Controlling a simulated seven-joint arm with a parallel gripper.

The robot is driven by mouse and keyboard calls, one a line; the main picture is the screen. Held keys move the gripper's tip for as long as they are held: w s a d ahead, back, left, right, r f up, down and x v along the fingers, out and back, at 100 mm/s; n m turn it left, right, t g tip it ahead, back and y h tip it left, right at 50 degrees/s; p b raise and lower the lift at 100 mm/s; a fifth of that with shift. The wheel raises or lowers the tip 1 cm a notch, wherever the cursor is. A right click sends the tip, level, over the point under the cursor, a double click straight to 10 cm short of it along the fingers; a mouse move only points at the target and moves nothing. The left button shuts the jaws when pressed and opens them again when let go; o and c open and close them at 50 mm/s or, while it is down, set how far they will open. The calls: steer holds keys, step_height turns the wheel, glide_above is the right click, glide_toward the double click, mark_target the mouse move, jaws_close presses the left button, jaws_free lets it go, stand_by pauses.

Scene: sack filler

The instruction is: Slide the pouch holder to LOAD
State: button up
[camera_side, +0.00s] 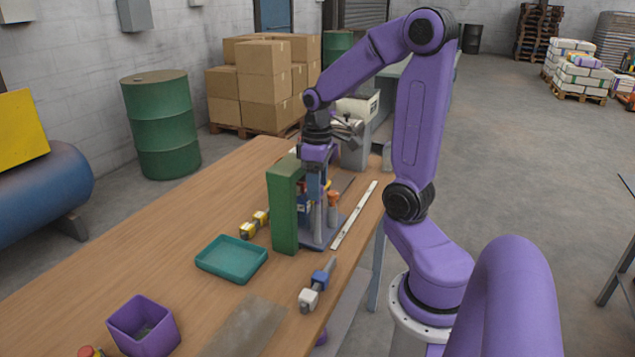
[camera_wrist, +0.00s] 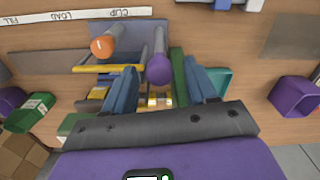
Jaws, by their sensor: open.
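A white strip (camera_side: 354,215) runs along the right side of the station; in the wrist view the strip (camera_wrist: 90,14) carries the upside-down words FILL, LOAD and CLIP from left to right. An orange-capped post (camera_wrist: 100,46) stands below LOAD and CLIP; it also shows in the side view (camera_side: 333,198). A purple-ended rod (camera_wrist: 158,70) stands to its right. I cannot tell for sure which of these parts belong to the pouch holder. My gripper (camera_wrist: 163,92) is open, its blue fingers apart and pointing down over the station. The side view shows my gripper (camera_side: 314,192) behind the green upright (camera_side: 285,208).
A teal tray (camera_side: 231,259), a purple bin (camera_side: 144,325) and a blue-and-white part (camera_side: 317,286) are on the wooden table (camera_side: 190,225). A yellow-and-grey part (camera_side: 254,223) lies left of the green upright. The table's left part is mostly clear.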

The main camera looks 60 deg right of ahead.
jaws_close()
steer(key=d, duration=1.3)
steer(key=shift+w+r, duration=0.1)
jaws_free()
steer(key=shift+r, duration=0.1)
step_height(320, 180, up, 17)
stand_by(0.4)
stand_by(0.4)
